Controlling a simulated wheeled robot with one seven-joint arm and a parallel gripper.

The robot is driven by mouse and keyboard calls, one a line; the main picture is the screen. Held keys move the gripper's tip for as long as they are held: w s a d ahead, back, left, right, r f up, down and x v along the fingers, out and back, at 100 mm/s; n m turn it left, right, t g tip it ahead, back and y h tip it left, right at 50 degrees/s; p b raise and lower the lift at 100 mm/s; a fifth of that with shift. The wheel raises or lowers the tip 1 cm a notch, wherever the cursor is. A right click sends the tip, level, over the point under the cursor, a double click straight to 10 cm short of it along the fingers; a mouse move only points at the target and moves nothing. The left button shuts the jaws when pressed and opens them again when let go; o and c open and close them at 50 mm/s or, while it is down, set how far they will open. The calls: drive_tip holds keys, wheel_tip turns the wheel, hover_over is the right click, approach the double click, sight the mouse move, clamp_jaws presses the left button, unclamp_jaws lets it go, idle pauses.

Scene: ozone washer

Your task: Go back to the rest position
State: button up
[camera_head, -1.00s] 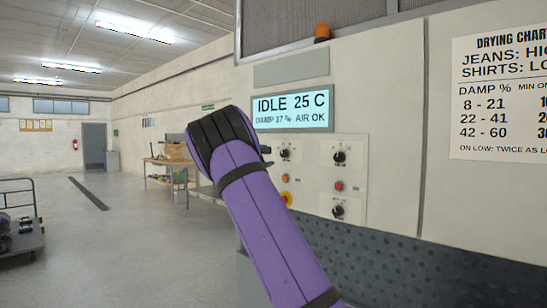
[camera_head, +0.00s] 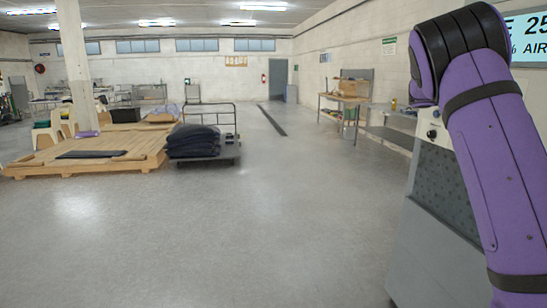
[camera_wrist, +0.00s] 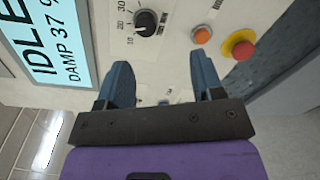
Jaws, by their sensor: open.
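My gripper (camera_wrist: 162,78) shows in the wrist view with its two blue-grey fingers apart and nothing between them. It points at the white control panel (camera_wrist: 175,60) of the washer. In that view a black knob (camera_wrist: 145,22), an orange light (camera_wrist: 202,35) and a red button on a yellow base (camera_wrist: 240,47) lie past the fingertips. I cannot tell the exact gap to the panel. In the head view my purple arm stands bent at the right, and my fingers cannot be made out there. The display (camera_head: 530,35) is partly hidden behind my arm; it also shows in the wrist view (camera_wrist: 45,40).
The washer's grey side (camera_head: 435,240) is at the right. A cart with dark sacks (camera_head: 195,140) and a wooden platform (camera_head: 95,150) stand at the left. A workbench (camera_head: 345,100) is by the right wall. The middle floor (camera_head: 270,220) is clear.

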drive_tip(key=s+a+f+m+t+y, duration=0.1)
drive_tip(key=s+a+y, duration=0.4)
drive_tip(key=s+a, duration=0.7)
drive_tip(key=s+a+f+m+t+y, duration=0.1)
drive_tip(key=s+a+f+m+y, duration=0.2)
drive_tip(key=s+a, duration=0.9)
drive_tip(key=s+a+f+m+t+y, duration=0.1)
drive_tip(key=s+a+f+t+y, duration=0.1)
drive_tip(key=s+a+f+y, duration=0.5)
drive_tip(key=s+a+y, duration=0.2)
drive_tip(key=s+a, duration=0.4)
drive_tip(key=s, duration=0.7)
drive_tip(key=shift+f+m, duration=0.2)
drive_tip(key=shift+m, duration=0.2)
